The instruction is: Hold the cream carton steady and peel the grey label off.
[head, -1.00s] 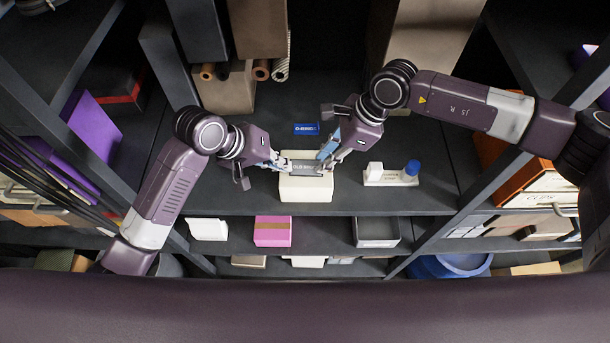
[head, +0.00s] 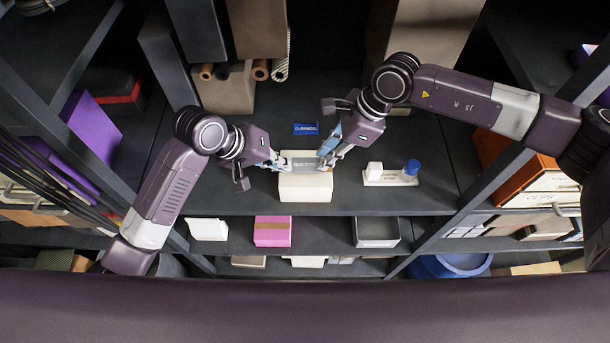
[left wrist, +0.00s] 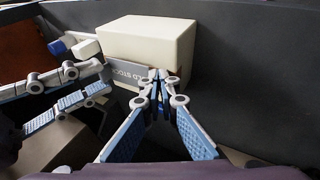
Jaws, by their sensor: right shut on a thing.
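The cream carton (head: 305,187) stands on the middle shelf. It fills the upper middle of the left wrist view (left wrist: 150,42). The grey label (head: 309,167), with lettering, lies against one carton face between my grippers; it also shows in the left wrist view (left wrist: 126,73). I cannot tell whether any of it is lifted. My left gripper (head: 282,163) has its fingertips together at the label's end near the carton's left side; they also show in the left wrist view (left wrist: 157,75). My right gripper (head: 324,161) is shut at the label's opposite end; its fingertips partly cover that end.
A small blue box (head: 305,129) lies behind the carton. A white block with a blue-capped item (head: 391,174) stands to the right. Dark uprights flank the bay.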

